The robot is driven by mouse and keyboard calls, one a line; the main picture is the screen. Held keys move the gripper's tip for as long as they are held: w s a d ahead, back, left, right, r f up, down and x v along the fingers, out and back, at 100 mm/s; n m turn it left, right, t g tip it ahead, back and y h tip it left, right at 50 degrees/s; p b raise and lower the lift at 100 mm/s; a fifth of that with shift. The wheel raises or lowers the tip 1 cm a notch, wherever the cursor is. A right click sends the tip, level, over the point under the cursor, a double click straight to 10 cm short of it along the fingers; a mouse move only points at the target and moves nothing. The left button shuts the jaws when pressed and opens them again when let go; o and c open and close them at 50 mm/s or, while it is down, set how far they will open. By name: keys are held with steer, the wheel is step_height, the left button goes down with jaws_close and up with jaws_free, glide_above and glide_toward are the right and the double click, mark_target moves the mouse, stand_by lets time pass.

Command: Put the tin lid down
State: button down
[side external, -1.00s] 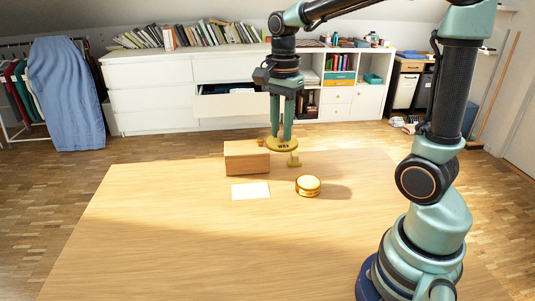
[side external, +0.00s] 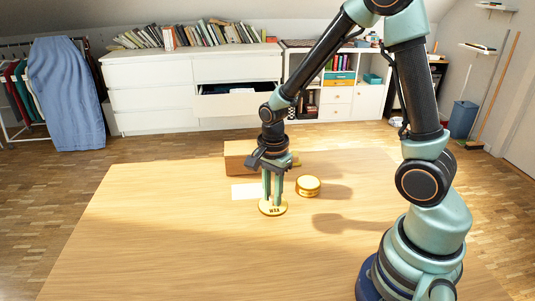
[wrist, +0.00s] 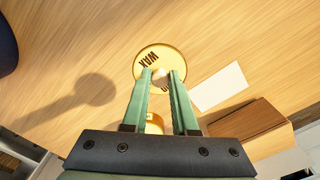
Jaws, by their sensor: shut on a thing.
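The tin lid (side external: 266,211) is a round gold disc with dark "WAX" lettering. My gripper (side external: 272,200) points down and is shut on a small pale knob at the lid's middle. The lid lies flat, at or just above the bare tabletop; I cannot tell whether it touches. In the wrist view the lid (wrist: 150,56) shows past my fingertips (wrist: 161,77), which pinch the knob. The round gold tin (side external: 308,186) stands to the right and slightly behind the lid; it is partly hidden between my fingers in the wrist view (wrist: 153,123).
A white card (side external: 243,192) lies on the wooden table (side external: 190,240), just behind the lid and to its left. A wooden box (side external: 238,155) stands behind the card. A small brass-coloured piece shows beside it, partly hidden by my gripper. The table's front left is clear.

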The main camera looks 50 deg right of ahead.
mark_target(273, 207)
steer(key=shift+f, duration=2.1)
steer(key=shift+f, duration=0.15)
steer(key=c, duration=0.7)
jaws_free()
step_height(273, 207, up, 12)
steer(key=shift+r, duration=0.15)
steer(key=s+a+r+n+t, duration=0.1)
steer(key=s+r+n+t, duration=0.1)
steer(key=r+n, duration=0.3)
steer(key=s+a+r+n+t, duration=0.1)
steer(key=s+r+n+t, duration=0.2)
steer(key=n, duration=1)
steer(key=shift+s+a+r+t, duration=0.2)
steer(key=shift+a+r+t, duration=0.1)
steer(key=shift+r, duration=1.35)
